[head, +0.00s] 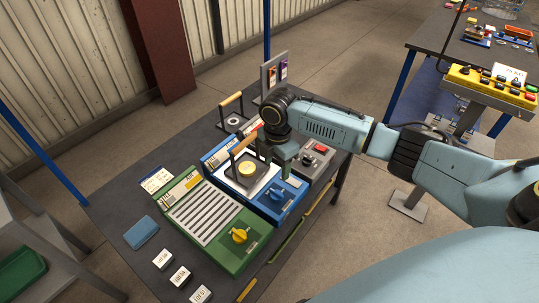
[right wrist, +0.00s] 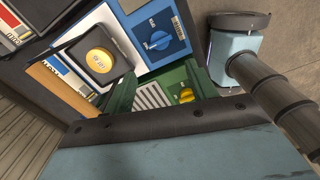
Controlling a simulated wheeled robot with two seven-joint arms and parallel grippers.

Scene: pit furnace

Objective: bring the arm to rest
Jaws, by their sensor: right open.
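My right gripper (head: 273,158) hangs open over the workbench, beside the blue unit (head: 272,211), with its fingers pointing down. In the right wrist view my gripper's green fingers (right wrist: 160,88) stand apart with nothing held between them. The blue unit carries a dark square plate with a yellow disc (head: 247,169) and a blue knob (head: 276,195). A wooden handle (head: 245,139) rises by the plate, close to the gripper. The yellow disc (right wrist: 98,62) and blue knob (right wrist: 158,41) also show in the right wrist view. My left gripper is out of view.
A green grilled unit (head: 205,218) with a yellow knob is in front; a grey box with a red button (head: 321,148) is at right. An upright panel (head: 270,72) stands behind. A blue pad (head: 141,232) and labelled white blocks (head: 180,276) lie at the left on the bench.

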